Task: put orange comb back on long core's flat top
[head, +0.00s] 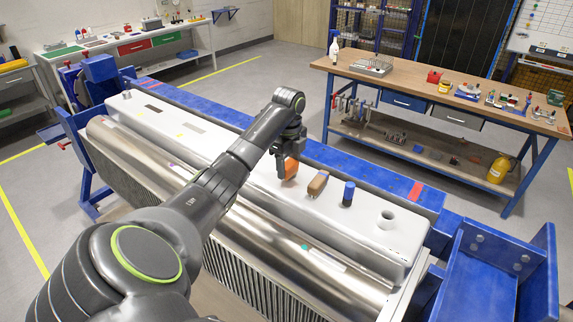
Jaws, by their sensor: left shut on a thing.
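The long core (150,160) lies in the blue jig, a silvery rounded body with finned lower sides and a pale flat top (225,150) along it. My left arm reaches over it from the lower left. My left gripper (285,170) points down over the flat top, shut on the orange comb (291,170). The comb is partly hidden by the gripper. I cannot tell whether it touches the flat top or hangs just above it. My right gripper is not in view.
The blue jig frame (400,190) runs behind. A wooden workbench (430,88) stands beyond.

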